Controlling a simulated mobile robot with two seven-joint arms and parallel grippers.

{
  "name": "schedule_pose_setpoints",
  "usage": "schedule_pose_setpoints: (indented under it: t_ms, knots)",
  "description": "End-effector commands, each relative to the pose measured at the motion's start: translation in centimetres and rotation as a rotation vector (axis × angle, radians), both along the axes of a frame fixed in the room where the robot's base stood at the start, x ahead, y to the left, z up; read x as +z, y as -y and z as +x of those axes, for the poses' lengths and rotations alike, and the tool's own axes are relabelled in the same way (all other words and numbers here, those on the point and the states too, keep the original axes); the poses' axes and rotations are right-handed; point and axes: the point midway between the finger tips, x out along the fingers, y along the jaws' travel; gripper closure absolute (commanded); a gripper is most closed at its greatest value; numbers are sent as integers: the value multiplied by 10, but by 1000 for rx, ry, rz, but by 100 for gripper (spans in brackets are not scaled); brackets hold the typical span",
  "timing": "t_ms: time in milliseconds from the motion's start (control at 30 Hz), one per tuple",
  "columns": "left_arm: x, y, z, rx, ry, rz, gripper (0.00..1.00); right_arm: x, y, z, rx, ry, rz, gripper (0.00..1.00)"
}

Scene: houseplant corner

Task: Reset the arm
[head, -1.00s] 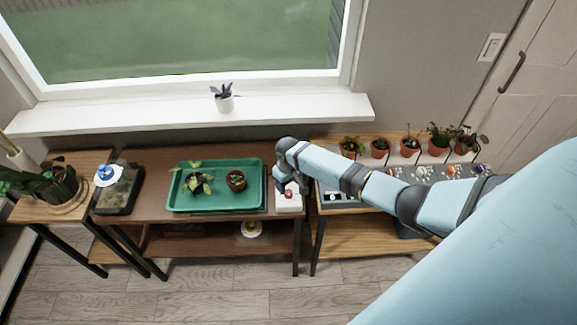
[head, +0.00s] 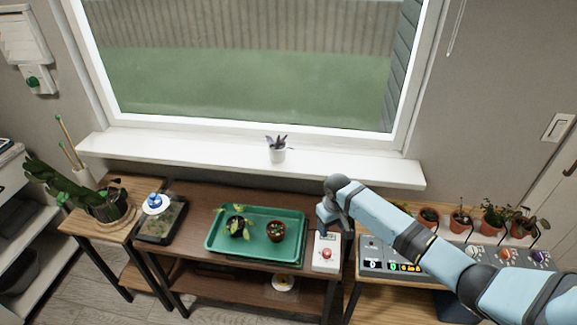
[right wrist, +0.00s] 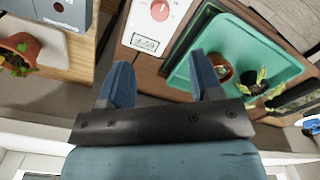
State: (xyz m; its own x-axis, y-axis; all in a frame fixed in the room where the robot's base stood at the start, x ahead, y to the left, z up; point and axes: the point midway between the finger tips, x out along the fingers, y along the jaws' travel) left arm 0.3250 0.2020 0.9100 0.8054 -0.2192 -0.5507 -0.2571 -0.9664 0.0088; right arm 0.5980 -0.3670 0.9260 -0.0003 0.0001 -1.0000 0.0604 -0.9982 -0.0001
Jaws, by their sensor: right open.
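My right arm comes in from the right in the head view. Its gripper (head: 328,217) is above the back edge of the brown table, beside a white box with a red knob (head: 326,254). In the right wrist view the two blue fingers of the gripper (right wrist: 160,82) stand apart with nothing between them. The white box (right wrist: 150,22) lies beyond the fingertips there. My left gripper is not in view.
A green tray (head: 218,247) with two potted plants is left of the box. A control panel (head: 376,268) and several potted plants stand to the right. A white sill (head: 350,172) with a small potted plant (head: 277,154) runs behind.

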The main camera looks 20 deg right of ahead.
Motion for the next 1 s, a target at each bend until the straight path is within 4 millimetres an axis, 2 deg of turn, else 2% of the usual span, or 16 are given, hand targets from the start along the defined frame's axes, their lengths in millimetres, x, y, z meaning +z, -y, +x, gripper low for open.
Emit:
schedule_pose_setpoints:
  t_ms: [167,267,400,567,667,800,900,1000]
  knots:
    - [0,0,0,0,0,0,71,-5,-5,-4,7,10,6,41]
    - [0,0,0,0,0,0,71,-23,-23,-19,36,52,27,41]
    - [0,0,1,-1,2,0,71,-58,-67,-60,99,188,87,41]
    - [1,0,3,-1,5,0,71,-80,-116,-117,153,391,158,41]
    - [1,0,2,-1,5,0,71,-79,-139,-154,169,522,191,41]
    - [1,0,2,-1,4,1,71,-65,-159,-204,176,704,208,41]
    - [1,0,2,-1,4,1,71,-48,-165,-233,176,815,201,41]
    - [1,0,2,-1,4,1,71,-32,-166,-254,176,899,187,41]
